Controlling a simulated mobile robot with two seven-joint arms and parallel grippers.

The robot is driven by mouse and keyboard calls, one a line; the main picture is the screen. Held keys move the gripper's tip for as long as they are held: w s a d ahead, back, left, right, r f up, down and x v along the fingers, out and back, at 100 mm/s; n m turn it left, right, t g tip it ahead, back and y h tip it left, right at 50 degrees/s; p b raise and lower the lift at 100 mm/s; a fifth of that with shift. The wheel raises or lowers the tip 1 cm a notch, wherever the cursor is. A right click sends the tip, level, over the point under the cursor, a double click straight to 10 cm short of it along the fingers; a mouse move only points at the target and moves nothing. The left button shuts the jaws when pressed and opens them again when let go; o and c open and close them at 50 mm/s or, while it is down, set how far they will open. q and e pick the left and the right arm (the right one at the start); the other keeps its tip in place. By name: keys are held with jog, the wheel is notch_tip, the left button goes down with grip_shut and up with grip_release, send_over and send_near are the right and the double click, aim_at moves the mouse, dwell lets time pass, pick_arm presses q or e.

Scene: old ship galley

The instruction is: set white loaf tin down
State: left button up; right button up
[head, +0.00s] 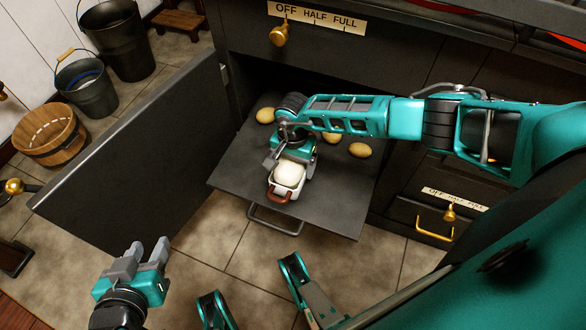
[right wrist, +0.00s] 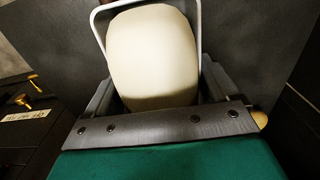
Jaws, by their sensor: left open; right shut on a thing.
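The white loaf tin (head: 299,185) holds a pale, rounded loaf of dough and has a red-brown handle at its near end. It is over the dark pulled-out shelf (head: 338,208); I cannot tell whether it touches it. My right gripper (head: 288,160) is shut on the tin from the far side. In the right wrist view the tin's white rim (right wrist: 97,24) rises around the dough, between my fingers. The gripper partly hides the tin. My left gripper (head: 148,254) is open and empty, low at the left, away from the shelf.
Several golden, roll-like pieces lie on the back of the shelf, including one at the left (head: 265,115) and one at the right (head: 360,150). An open dark door (head: 140,150) stands to the left. A wooden tub (head: 48,138) and metal buckets (head: 87,92) stand beyond it.

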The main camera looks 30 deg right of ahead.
jog(key=shift+f, duration=0.8)
jog(key=shift+w+f, duration=0.1)
jog(key=shift+f, duration=0.05)
jog(key=shift+f+b, duration=0.15)
jog(key=shift+b, duration=0.2)
jog(key=o, duration=1.2)
